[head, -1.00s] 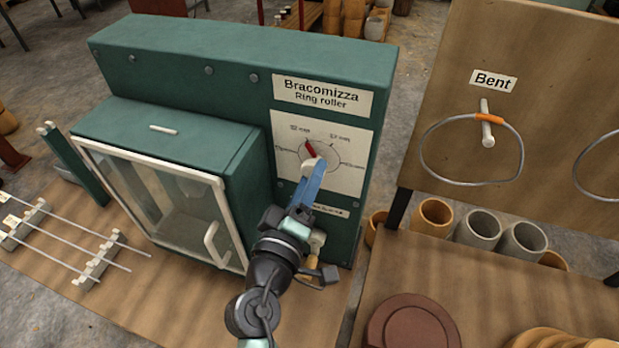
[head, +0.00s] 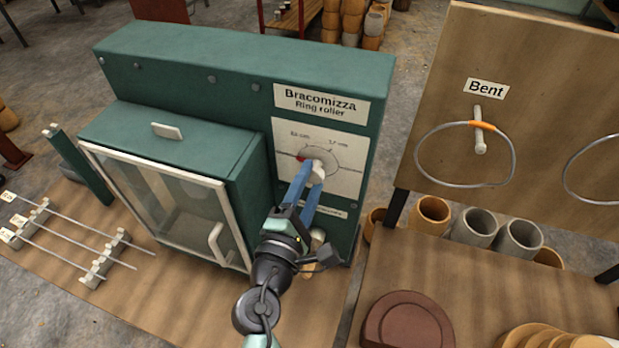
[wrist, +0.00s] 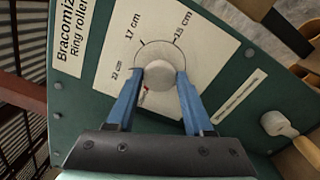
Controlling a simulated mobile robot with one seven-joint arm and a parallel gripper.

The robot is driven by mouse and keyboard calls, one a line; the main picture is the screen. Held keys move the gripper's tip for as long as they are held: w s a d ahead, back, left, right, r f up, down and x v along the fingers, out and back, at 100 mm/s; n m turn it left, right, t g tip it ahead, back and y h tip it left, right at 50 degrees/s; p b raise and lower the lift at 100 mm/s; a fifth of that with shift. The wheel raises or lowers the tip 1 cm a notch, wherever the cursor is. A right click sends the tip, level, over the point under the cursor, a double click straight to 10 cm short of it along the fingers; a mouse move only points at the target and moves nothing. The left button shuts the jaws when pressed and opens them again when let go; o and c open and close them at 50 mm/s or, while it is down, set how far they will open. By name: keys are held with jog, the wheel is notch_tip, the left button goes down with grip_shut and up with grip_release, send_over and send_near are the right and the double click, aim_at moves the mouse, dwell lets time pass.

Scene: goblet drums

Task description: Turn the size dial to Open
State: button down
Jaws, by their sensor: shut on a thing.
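The size dial (head: 319,165) is a round knob on a white printed plate (head: 343,181) on the front of the green ring roller (head: 250,98). Its red pointer shows at the knob's left side in the head view. In the wrist view the dial (wrist: 160,76) is pale and round, with "17 cm" and other size marks around it. I cannot read the word Open on the plate. My gripper (head: 312,172) has its blue fingers shut on the dial, one on each side. In the wrist view the gripper (wrist: 159,84) partly hides the plate's lower part.
The roller's glass-fronted box (head: 190,215), with a white handle (head: 217,243), is left of my arm. A pale-ended lever (wrist: 278,124) is below the plate. Straight rods (head: 85,243) lie on racks at left. A "Bent" board (head: 540,130) holding rings stands at right.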

jog(key=shift+n, duration=0.8)
jog(key=shift+f+p, duration=0.1)
jog(key=shift+p, duration=0.2)
jog(key=shift+c, duration=1.4)
grip_release()
jog(key=b+v, duration=0.4)
jog(key=v, duration=0.9)
